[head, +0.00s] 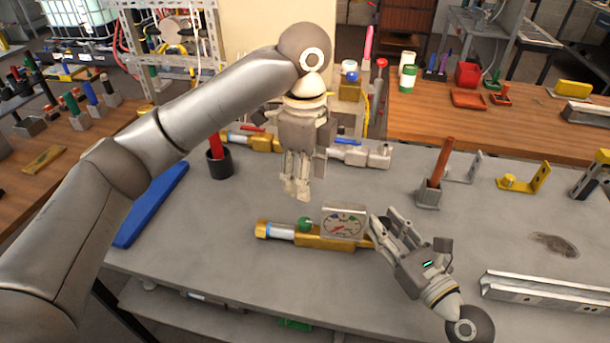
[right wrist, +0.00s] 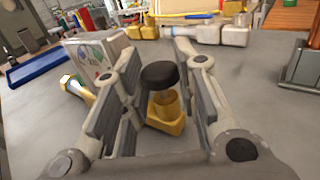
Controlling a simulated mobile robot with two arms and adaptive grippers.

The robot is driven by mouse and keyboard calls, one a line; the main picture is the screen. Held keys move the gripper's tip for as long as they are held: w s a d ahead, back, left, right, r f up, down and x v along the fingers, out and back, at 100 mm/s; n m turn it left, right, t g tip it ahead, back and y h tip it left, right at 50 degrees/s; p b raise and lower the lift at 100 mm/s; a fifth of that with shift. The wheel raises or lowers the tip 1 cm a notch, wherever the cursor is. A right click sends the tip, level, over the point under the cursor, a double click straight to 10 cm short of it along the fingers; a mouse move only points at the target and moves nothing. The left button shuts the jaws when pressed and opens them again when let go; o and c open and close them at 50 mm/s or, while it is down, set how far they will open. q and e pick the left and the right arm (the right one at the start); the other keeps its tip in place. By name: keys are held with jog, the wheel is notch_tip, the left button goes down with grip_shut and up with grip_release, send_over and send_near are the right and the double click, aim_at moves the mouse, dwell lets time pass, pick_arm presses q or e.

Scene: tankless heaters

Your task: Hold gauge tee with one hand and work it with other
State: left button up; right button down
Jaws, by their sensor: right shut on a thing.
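The gauge tee is a brass fitting (head: 320,242) lying on the grey bench. It has a square-faced gauge (head: 344,223), a green knob (head: 305,224) and a silver-blue section near its left end. My right gripper (head: 385,228) reaches in from the lower right and is shut on the tee's right part. In the right wrist view a brass part with a black cap (right wrist: 160,75) shows between the fingers, and the gauge (right wrist: 97,62) tilts at left. My left gripper (head: 296,193) points down above the bench, behind and apart from the tee; its finger gap is unclear.
A black cup with a red handle (head: 218,160) and a blue tray (head: 150,205) are at left. A block with an orange handle (head: 430,192) and metal rails (head: 540,290) are at right.

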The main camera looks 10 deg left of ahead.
jog(key=c, duration=1.1)
grip_release()
jog(key=shift+o, duration=0.2)
